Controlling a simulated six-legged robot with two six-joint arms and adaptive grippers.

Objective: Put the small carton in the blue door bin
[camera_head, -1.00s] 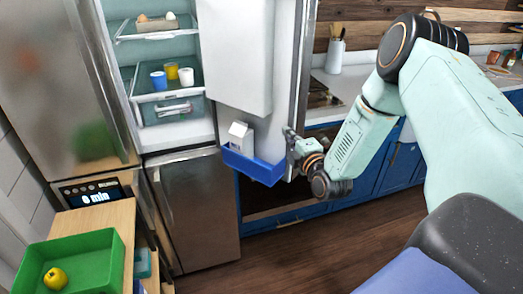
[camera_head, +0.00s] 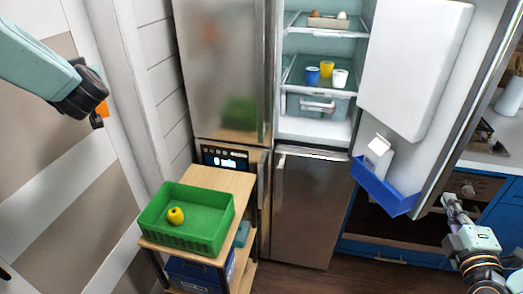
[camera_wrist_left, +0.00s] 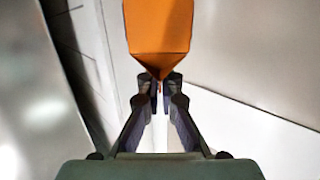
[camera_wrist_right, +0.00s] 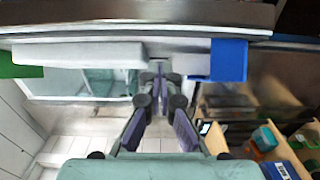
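My left gripper (camera_wrist_left: 160,90) appears shut on the tapered end of an orange carton-like object (camera_wrist_left: 158,25). In the head view, only a bit of this orange object (camera_head: 97,121) shows below my left wrist, at the far left. A white gable-top carton (camera_head: 377,152) stands in the blue door bin (camera_head: 384,190) on the open fridge door. My right gripper (camera_head: 452,210) is near the door's outer edge, right of the bin. Its fingers look closed together with nothing between them; contact with the door cannot be told. The right wrist view also shows the blue bin (camera_wrist_right: 229,60).
The open fridge (camera_head: 312,130) holds cups and eggs on its shelves. A green crate (camera_head: 205,240) with a yellow apple (camera_head: 176,215) sits on a wooden cart (camera_head: 215,182) at the lower left. A striped wall is close to my left arm. Blue cabinets stand behind the door.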

